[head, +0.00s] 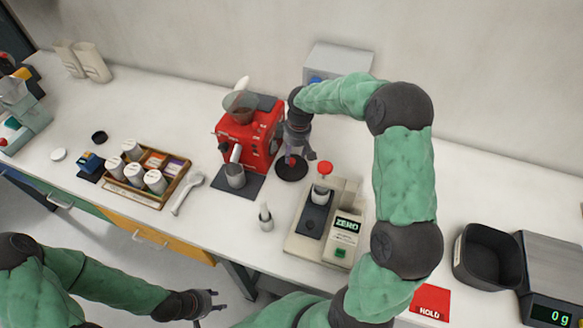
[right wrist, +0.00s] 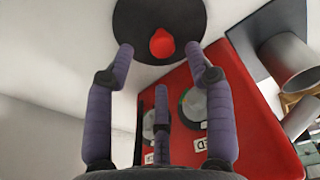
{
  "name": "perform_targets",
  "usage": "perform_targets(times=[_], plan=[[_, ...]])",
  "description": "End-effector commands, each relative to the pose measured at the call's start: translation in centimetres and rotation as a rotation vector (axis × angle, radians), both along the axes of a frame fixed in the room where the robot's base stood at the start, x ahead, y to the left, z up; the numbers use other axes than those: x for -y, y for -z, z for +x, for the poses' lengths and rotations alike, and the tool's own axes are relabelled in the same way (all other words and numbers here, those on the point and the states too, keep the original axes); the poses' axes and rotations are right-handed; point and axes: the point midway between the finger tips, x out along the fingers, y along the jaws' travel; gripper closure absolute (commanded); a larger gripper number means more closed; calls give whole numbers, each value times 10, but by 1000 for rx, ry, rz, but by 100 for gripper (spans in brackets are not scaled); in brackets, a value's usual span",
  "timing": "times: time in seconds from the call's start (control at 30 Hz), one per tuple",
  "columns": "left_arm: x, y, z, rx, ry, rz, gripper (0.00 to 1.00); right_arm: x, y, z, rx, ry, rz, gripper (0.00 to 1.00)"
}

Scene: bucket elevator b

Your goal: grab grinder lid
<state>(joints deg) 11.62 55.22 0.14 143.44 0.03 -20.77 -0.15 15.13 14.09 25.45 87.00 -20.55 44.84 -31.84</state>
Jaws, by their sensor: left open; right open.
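The grinder lid (head: 291,172) is a round black disc with a red knob. It lies on the counter just right of the red grinder (head: 236,138), whose clear hopper (head: 241,106) is uncovered with brown contents. My right gripper (head: 299,157) points down over the lid, open. In the right wrist view the lid (right wrist: 135,12) and its red knob (right wrist: 162,43) lie beyond the spread fingertips (right wrist: 160,60), with nothing between the fingers. Whether a finger touches the lid I cannot tell. My left gripper (head: 208,303) is open and empty, low in front of the counter.
A metal cup (head: 235,176) stands at the grinder's front. A beige scale device (head: 325,220) with a red-topped piece stands right of the lid. A wooden tray (head: 150,178) with several canisters is at left. A grey box (head: 338,60) stands behind my right arm.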

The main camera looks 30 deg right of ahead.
Motion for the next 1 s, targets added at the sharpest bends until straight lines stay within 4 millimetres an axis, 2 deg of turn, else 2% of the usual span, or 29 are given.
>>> perform_targets(times=[0.33,0.63,0.8,0.83,1.0], plan=[[0,11,0,0,0,0,56,-5,44,1,-4,-1,0,46],[0,11,0,0,0,0,56,-5,49,2,0,0,0,46],[0,11,0,0,0,0,56,-6,49,2,-1,0,0,94],[0,11,0,0,0,0,56,-6,49,2,-1,0,0,100],[0,11,0,0,0,0,56,-6,49,2,0,0,0,100]])
